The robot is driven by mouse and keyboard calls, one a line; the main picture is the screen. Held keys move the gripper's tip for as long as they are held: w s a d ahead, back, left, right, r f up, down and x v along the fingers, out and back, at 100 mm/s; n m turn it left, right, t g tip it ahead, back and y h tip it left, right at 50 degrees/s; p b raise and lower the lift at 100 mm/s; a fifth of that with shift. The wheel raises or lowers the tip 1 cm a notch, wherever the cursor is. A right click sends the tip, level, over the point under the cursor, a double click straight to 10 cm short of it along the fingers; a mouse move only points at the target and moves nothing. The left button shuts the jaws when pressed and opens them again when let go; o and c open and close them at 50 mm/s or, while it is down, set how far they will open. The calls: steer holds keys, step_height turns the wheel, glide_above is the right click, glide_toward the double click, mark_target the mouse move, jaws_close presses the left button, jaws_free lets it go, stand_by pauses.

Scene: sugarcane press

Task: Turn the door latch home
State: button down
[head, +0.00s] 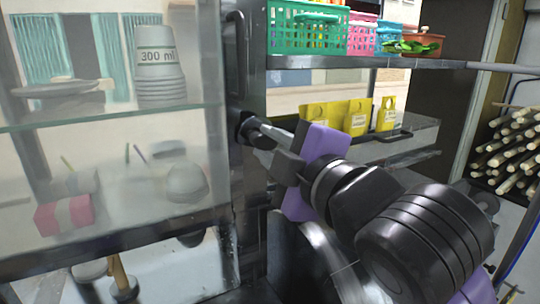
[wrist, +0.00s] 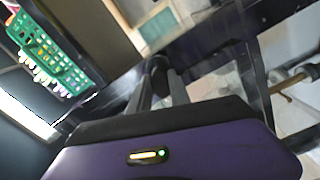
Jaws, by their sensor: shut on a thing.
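The door latch, a small dark handle (head: 243,124), sits at the right edge of the glass door (head: 110,190), on the dark frame (head: 250,60). My gripper (head: 260,133) reaches it from the right, and its slim grey fingers are closed on the latch. The wrist view also shows the gripper (wrist: 160,92), with the fingers side by side around the dark latch (wrist: 159,66). The fingers hide part of the latch, so I cannot tell its exact angle.
Behind the glass are stacked cups (head: 160,70) and a pink block (head: 64,214). A shelf (head: 370,62) above my arm holds a green basket (head: 306,30) and a brown bowl (head: 414,44). Yellow holders (head: 356,116) stand behind my gripper. Cane stalks (head: 512,150) are stacked at right.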

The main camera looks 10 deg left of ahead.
steer(key=shift+n+b, duration=0.95)
steer(key=shift+n, duration=0.95)
steer(key=c, duration=1.2)
jaws_free()
steer(key=b+v, duration=0.1)
steer(key=v, duration=0.6)
steer(key=shift+s+d, duration=0.2)
steer(key=shift+s, duration=0.15)
